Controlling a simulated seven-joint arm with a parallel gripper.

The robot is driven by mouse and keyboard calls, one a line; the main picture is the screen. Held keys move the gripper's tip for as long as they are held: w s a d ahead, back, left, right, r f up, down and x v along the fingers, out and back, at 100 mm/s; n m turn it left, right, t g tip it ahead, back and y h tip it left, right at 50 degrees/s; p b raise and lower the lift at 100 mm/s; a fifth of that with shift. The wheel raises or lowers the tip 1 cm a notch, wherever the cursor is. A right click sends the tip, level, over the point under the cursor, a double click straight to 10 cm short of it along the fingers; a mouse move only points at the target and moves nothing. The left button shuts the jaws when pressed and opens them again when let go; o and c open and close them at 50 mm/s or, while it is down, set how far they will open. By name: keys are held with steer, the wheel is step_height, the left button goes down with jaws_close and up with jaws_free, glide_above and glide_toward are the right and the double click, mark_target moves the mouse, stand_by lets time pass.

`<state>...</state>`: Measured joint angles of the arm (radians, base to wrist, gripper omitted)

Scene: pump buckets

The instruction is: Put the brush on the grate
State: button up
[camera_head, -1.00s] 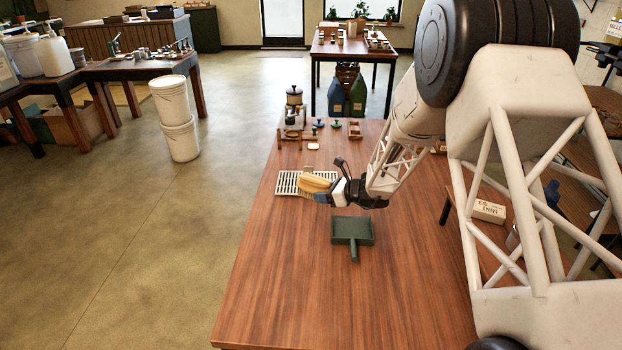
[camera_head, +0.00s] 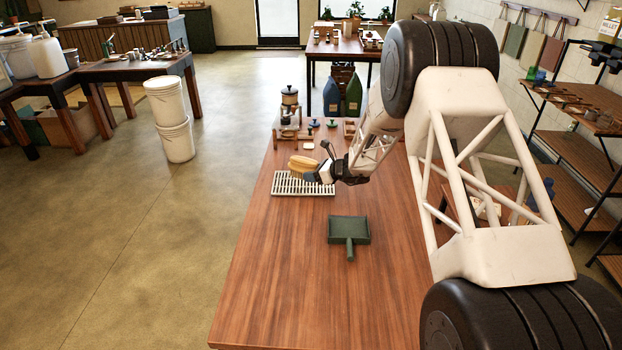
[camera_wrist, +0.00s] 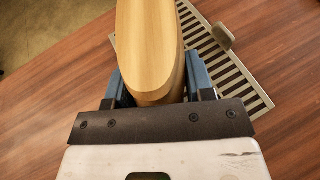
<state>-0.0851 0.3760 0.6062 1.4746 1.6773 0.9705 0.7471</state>
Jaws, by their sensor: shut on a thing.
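The brush (camera_head: 303,162) has a pale wooden back. In the wrist view the brush (camera_wrist: 150,45) fills the upper middle, and its bristles are hidden beneath it. My gripper (camera_head: 312,176) is shut on the brush, with a blue finger on each side of it (camera_wrist: 160,86). The metal grate (camera_head: 290,190) lies on the wooden table.
A green dustpan (camera_head: 348,230) lies on the table (camera_head: 290,280) nearer than the grate. A grinder-like device (camera_head: 289,105) and small tools stand at the table's far end. The table's near left part is clear. White buckets (camera_head: 177,138) are stacked on the floor at left.

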mark_target(311, 184)
steer(key=shift+w+a+f, duration=0.1)
steer(key=shift+w+a, duration=0.05)
steer(key=shift+w, duration=0.55)
steer(key=shift+w, duration=0.15)
steer(key=shift+w+a+f, duration=0.1)
steer(key=shift+w, duration=0.15)
steer(key=shift+f, duration=1.7)
steer(key=shift+f, duration=0.15)
steer(key=o, duration=0.9)
steer(key=shift+o, duration=0.2)
steer(key=shift+v, duration=6.05)
